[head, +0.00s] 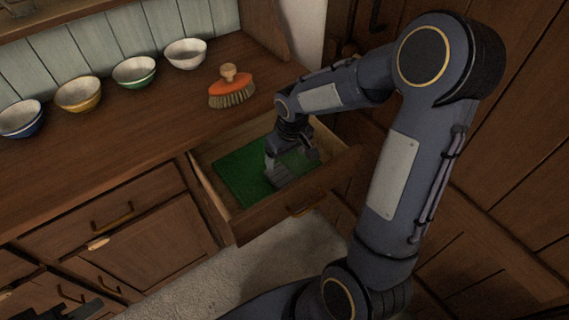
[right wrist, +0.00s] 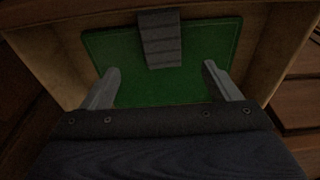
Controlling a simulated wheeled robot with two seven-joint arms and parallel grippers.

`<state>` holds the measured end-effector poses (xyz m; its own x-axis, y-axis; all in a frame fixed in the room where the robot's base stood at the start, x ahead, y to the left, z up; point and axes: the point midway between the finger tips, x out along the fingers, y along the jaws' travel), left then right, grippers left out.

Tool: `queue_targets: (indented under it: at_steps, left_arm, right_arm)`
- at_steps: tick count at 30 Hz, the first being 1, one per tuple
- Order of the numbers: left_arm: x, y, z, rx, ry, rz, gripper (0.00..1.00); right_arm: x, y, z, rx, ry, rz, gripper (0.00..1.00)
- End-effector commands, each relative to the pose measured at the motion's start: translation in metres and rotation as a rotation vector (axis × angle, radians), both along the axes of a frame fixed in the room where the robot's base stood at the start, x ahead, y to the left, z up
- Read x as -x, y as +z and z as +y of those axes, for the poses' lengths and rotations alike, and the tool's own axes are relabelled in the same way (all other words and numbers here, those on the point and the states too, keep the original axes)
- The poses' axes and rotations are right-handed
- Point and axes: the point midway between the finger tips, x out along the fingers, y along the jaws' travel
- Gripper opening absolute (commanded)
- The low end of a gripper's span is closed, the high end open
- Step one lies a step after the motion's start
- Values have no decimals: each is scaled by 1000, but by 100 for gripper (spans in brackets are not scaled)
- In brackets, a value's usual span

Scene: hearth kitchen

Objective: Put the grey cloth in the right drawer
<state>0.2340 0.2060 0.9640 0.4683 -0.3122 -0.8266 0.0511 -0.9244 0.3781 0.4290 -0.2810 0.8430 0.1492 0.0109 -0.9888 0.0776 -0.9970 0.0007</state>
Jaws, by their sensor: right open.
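The right drawer (head: 240,226) is pulled open, with a green mat (head: 235,172) on its floor. The grey cloth (head: 284,179), a small ridged strip, is inside the drawer near its front panel. In the right wrist view the cloth (right wrist: 160,42) lies over the mat and its far edge. My right gripper (head: 291,160) reaches down into the drawer. Its jaws (right wrist: 161,70) are apart, one on each side of the cloth's near end, and do not visibly touch it. A dark part at the bottom left looks like my left gripper (head: 84,309); its jaws are unclear.
On the counter (head: 150,125) stand a blue bowl (head: 21,120), a yellow bowl (head: 78,95), a green bowl (head: 134,73), a white bowl (head: 185,54) and an orange brush (head: 231,88). A closed drawer (head: 105,208) is at left. Wooden cabinet doors (head: 510,130) stand close at right.

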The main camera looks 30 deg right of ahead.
Motion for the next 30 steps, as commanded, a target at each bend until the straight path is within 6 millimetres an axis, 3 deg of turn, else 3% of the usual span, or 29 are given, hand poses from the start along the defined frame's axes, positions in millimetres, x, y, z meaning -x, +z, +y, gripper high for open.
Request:
queue_targets:
  at_steps: [3, 8, 11, 14, 19, 24, 30]
  left_arm:
    - [0, 2, 0, 0, 0, 0, 36]
    - [0, 3, 0, 0, 0, 0, 36]
    - [0, 3, 0, 0, 0, 0, 36]
    - [0, 3, 0, 0, 0, 0, 36]
    - [0, 3, 0, 0, 0, 0, 36]
    - [0, 3, 0, 0, 0, 0, 36]
    - [0, 3, 0, 0, 0, 0, 36]
  right_arm:
    - [2, 19, 0, 0, 1, -4, 83]
    - [6, 33, 0, -3, -2, -5, 83]
    - [18, 49, 2, -24, -22, -26, 83]
    - [45, 74, 8, -73, -61, -72, 83]
    - [112, 112, 31, -195, -131, -170, 83]
    - [165, 124, 56, -310, -173, -255, 83]
    - [193, 124, 73, -382, -189, -304, 83]
